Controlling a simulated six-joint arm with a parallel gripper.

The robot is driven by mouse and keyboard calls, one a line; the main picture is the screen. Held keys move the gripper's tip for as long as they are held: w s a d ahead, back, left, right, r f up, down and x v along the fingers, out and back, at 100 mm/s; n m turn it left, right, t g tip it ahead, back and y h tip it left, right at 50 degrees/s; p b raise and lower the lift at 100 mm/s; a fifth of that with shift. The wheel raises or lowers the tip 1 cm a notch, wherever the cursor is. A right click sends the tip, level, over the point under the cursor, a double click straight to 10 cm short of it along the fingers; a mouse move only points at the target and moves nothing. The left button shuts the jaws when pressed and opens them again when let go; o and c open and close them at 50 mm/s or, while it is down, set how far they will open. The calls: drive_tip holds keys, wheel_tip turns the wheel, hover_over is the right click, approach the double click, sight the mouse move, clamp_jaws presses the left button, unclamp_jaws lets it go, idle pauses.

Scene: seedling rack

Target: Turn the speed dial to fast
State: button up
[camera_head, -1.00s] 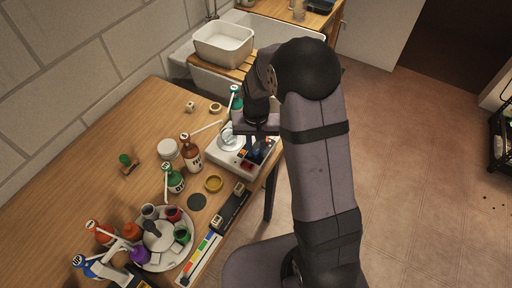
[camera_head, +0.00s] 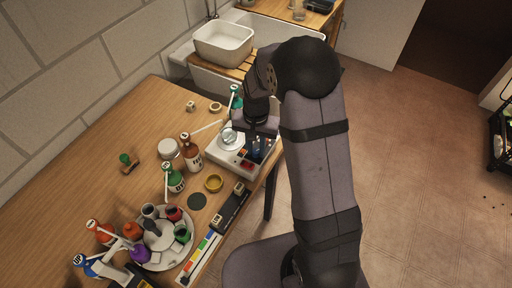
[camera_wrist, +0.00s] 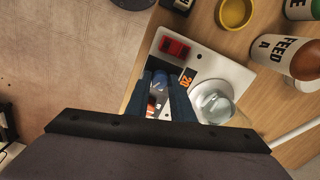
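The white stirrer-like device (camera_head: 224,158) stands at the table's right edge, with a red switch (camera_wrist: 174,47), an orange "20" on a dark display (camera_wrist: 186,80) and a round glassy plate (camera_wrist: 213,103). My gripper (camera_head: 258,153) points down over its right part. In the wrist view its blue fingers (camera_wrist: 161,82) reach down to the panel beside the display, with a narrow gap and a bluish thing between them. That may be the speed dial; the fingers hide most of it, and its setting cannot be read. Whether the fingers touch it is unclear.
A brown bottle (camera_head: 192,153), a green-labelled bottle (camera_head: 175,181) and a yellow ring dish (camera_head: 213,183) stand left of the device. A green-capped bottle (camera_head: 236,100) is behind it. A round tray (camera_head: 178,254) holds several small pots. Bare table lies at far left.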

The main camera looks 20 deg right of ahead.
sight(256, 151)
drive_tip(key=o, duration=0.3)
drive_tip(key=shift+r, duration=0.1)
drive_tip(key=shift+r+b, duration=0.9)
drive_tip(key=shift+r, duration=2.7)
